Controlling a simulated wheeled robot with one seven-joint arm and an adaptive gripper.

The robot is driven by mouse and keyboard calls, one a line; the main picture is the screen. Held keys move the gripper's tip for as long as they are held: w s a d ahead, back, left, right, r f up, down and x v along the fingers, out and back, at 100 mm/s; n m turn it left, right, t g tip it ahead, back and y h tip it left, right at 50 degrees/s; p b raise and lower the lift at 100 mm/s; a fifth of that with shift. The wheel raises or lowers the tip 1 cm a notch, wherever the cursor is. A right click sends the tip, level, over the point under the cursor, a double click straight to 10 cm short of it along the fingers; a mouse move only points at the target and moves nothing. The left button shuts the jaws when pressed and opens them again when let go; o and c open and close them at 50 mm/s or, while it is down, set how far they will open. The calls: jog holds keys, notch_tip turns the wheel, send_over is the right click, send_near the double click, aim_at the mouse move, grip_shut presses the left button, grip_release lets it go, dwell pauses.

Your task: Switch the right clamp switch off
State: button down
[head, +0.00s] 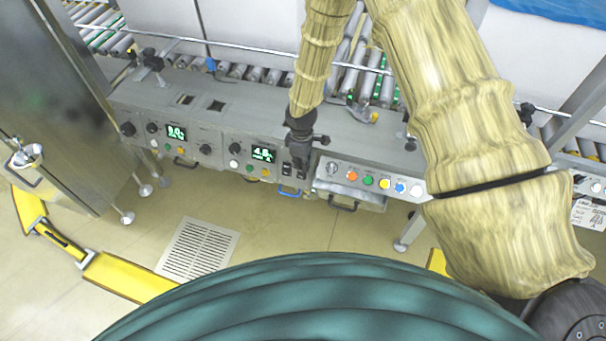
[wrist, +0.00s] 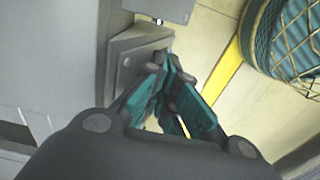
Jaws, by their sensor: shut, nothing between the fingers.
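Two small black switches sit side by side on the grey control panel in the head view, a left one (head: 286,169) and a right one partly behind my gripper. I cannot tell which is the right clamp switch or read its position. My gripper (head: 299,160) points down at the panel front, over the right one of this pair. In the wrist view my gripper (wrist: 170,75) is shut and empty, its teal-padded fingers together beside a grey raised housing (wrist: 128,62). Whether the tips touch a switch is hidden.
Left of the switches are green displays (head: 263,154) and black knobs. Right of them is a button box (head: 372,181) with coloured buttons and a handle below. A roller conveyor (head: 235,72) runs behind the panel. The floor in front is open around a vent grate (head: 198,249).

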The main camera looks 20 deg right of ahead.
aim_at(301, 171)
jog(key=shift+f, duration=0.6)
dwell(0.5)
jog(key=shift+r, duration=0.1)
jog(key=shift+r+p, duration=2.3)
jog(key=shift+r, duration=1.15)
jog(key=shift+f, duration=0.15)
jog(key=s+f+m+y, duration=0.1)
jog(key=s+f+m, duration=0.25)
jog(key=s, duration=0.75)
jog(key=s+f+m+y, duration=0.1)
jog(key=s+f+m, duration=0.25)
jog(key=s, duration=0.65)
jog(key=s+d+m+h, duration=0.1)
jog(key=s+d+m, duration=0.1)
jog(key=s, duration=0.5)
jog(key=s+d+m+h, duration=0.1)
jog(key=s+d+m, duration=0.1)
jog(key=s, duration=0.6)
jog(key=shift+s+d+m, duration=0.15)
jog(key=shift+m, duration=0.15)
